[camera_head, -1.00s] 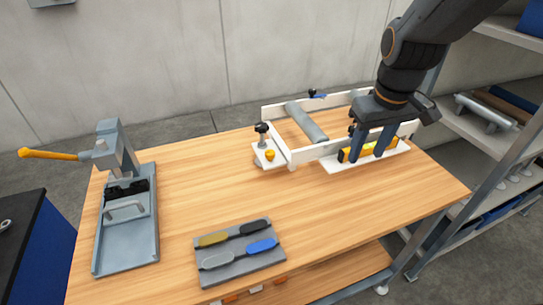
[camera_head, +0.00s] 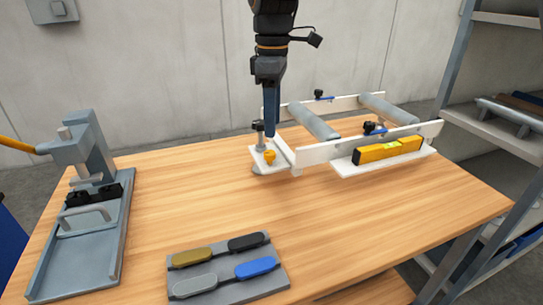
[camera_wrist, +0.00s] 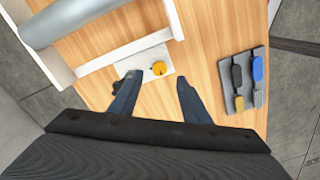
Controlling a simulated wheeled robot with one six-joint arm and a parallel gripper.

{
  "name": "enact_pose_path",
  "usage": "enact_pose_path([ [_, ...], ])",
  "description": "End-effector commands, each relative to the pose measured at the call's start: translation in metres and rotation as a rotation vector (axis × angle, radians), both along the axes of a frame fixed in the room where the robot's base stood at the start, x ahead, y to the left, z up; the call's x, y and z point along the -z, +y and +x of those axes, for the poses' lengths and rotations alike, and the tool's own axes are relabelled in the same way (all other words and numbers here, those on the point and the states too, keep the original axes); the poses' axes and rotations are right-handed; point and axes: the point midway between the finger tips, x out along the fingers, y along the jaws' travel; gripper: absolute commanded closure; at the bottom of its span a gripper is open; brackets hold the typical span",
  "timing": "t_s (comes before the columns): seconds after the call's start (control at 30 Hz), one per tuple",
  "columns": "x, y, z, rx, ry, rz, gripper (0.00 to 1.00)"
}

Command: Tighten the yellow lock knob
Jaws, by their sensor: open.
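The yellow lock knob (camera_head: 269,156) sits on a small white plate (camera_head: 262,166) at the near left corner of the white roller frame (camera_head: 312,153). A black-topped post (camera_head: 258,127) stands beside it on the same plate. My gripper (camera_head: 272,128) points down just above and behind the knob and partly covers the view of the post. In the wrist view my gripper's two fingers (camera_wrist: 158,92) are apart and empty. The knob (camera_wrist: 158,68) shows there beyond the fingertips, between them in line and not touched.
A yellow spirit level (camera_head: 388,150) stands on a white ledge at the frame's right. A grey press (camera_head: 85,210) is at the left. A grey tray (camera_head: 226,277) with several coloured handles lies in front. The table middle is clear. Shelving (camera_head: 500,110) stands right.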

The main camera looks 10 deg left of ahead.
Motion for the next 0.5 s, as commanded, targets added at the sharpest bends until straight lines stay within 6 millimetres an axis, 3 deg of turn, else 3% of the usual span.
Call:
enact_pose_path([
  [0.17,0.008,0.004,0.000,-0.023,0.005,-0.003,0.57],
  [0.5,0.057,0.004,-0.001,-0.020,0.005,-0.003,0.57],
])
